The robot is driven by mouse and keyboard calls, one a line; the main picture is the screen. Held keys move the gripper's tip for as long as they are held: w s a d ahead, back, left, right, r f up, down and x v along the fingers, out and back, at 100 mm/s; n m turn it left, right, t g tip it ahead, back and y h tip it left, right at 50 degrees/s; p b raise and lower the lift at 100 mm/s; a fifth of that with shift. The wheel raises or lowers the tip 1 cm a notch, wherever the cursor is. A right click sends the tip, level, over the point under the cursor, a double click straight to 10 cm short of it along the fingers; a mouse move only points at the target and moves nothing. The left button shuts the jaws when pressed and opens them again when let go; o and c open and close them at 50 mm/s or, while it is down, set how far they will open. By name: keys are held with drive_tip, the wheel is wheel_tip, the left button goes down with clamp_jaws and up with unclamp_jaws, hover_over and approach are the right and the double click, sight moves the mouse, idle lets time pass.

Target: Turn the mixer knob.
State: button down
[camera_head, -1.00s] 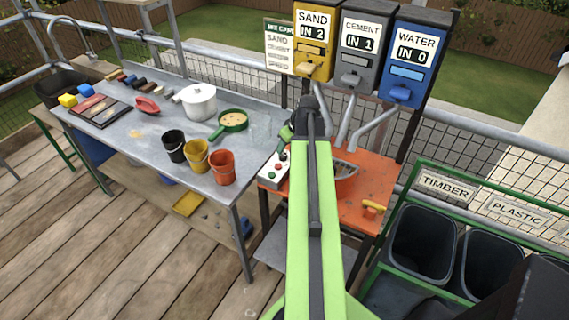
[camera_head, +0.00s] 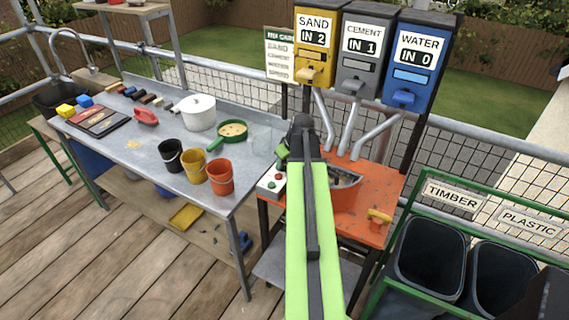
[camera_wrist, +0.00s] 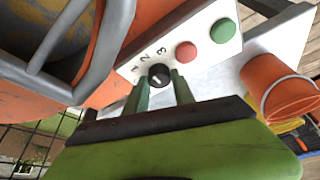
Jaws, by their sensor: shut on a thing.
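The mixer knob (camera_wrist: 158,74) is a round black dial with a white mark, on a white control panel (camera_wrist: 205,65). The numbers 1, 2 and 3 are printed beside it; which one the mark points to is hard to tell. My gripper (camera_wrist: 159,80) has its two green fingertips on either side of the knob, closed on it. In the head view my arm hides the knob, and only the panel's left part with its buttons (camera_head: 271,182) shows. The orange mixer (camera_head: 345,190) stands right of my arm.
Red (camera_wrist: 186,51) and green (camera_wrist: 223,30) buttons sit close to the knob. A grey metal bar (camera_wrist: 105,50) runs near my fingers. An orange bucket (camera_head: 219,178) stands on the workbench to the left. Sand, cement and water dispensers (camera_head: 365,50) rise behind the mixer.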

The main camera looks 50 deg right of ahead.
drive_tip(key=shift+m, duration=0.3)
drive_tip(key=m, duration=0.1)
drive_tip(key=m+h, duration=0.1)
drive_tip(key=m, duration=0.1)
drive_tip(key=shift+a+m+g+h, duration=0.2)
drive_tip(key=shift+m+g+h, duration=0.1)
drive_tip(key=shift+w+m+g+h, duration=0.1)
drive_tip(key=shift+m+g+h, duration=0.25)
drive_tip(key=shift+m, duration=0.8)
drive_tip(key=shift+m+g+h, duration=0.25)
drive_tip(key=shift+m+h, duration=0.1)
drive_tip(key=shift+m, duration=0.8)
drive_tip(key=c, duration=1.1)
unclamp_jaws()
drive_tip(key=shift+o, duration=0.2)
